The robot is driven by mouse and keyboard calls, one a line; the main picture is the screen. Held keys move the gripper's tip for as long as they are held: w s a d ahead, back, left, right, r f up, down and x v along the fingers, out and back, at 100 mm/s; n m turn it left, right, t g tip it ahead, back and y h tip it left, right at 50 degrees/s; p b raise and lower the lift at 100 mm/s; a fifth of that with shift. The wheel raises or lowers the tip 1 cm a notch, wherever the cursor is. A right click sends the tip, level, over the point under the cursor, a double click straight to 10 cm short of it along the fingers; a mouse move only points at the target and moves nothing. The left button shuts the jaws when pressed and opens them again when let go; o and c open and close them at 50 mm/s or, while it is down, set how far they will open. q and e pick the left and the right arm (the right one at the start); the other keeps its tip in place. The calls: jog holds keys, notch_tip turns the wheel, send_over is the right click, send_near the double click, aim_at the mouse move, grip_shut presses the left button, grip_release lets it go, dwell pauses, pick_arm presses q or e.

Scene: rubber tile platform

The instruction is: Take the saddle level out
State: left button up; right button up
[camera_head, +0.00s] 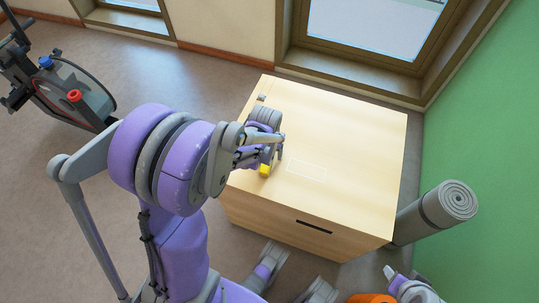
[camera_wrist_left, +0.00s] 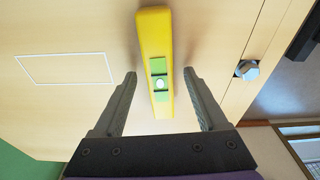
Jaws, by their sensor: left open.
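The saddle level is a yellow bar with a green vial section; it lies on the pale wooden top of a box-like cabinet (camera_head: 350,125). In the left wrist view the level (camera_wrist_left: 154,30) runs lengthwise between my fingers, slightly tilted. In the head view only a yellow end (camera_head: 265,170) shows below my left gripper (camera_head: 276,150), which hides the rest. My left gripper (camera_wrist_left: 160,74) is open, one finger on each side of the level, with a gap on both sides. Their height above the top is hard to tell.
A thin white rectangle outline (camera_head: 307,170) is marked on the cabinet top beside the level. A small metal fitting (camera_wrist_left: 247,70) sits near the edge. A rolled grey mat (camera_head: 445,207) stands right of the cabinet, by the green wall. Exercise equipment (camera_head: 75,95) stands far left.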

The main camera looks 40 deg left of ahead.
pick_arm(q)
grip_shut()
dwell(0.3)
